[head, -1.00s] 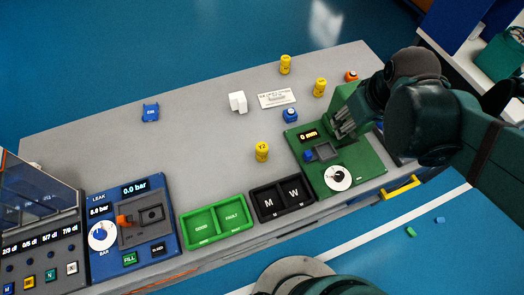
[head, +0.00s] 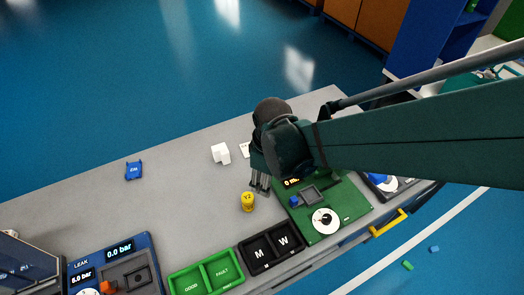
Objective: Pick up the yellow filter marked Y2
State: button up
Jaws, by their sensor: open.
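The yellow filter marked Y2 (head: 248,202) stands upright on the grey bench top, left of the green test station and behind the black tray. My gripper (head: 260,188) points down just above and to the right of the filter, close to its top. Its fingers are apart with nothing visible between them. I cannot tell from this view whether a finger touches the filter. My arm hides the other yellow filters and part of the bench behind it.
The green station (head: 338,215) with a white dial stands right of the filter. The black M/W tray (head: 271,248) and green GOOD/FAULT tray (head: 206,278) lie in front. A white block (head: 220,153) and a blue part (head: 134,170) lie behind. The bench left of the filter is clear.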

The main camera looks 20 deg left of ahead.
aim_at(247, 197)
jog(key=s+a+f+n, duration=0.1)
jog(key=a, duration=0.1)
jog(key=s+a+f+n, duration=0.1)
jog(key=f, duration=0.1)
jog(key=s+a+f, duration=0.1)
jog(key=a, duration=0.1)
jog(key=shift+s+a+f+n+g+h, duration=0.25)
jog(key=shift+s+a+n+g+h, duration=0.05)
jog(key=shift+n+g, duration=0.1)
jog(key=shift+f, duration=1.3)
jog(key=shift+f, duration=0.15)
jog(key=shift+f+b, duration=0.6)
jog(key=shift+f, duration=1.85)
jog(key=shift+c, duration=0.2)
jog(key=c, duration=1)
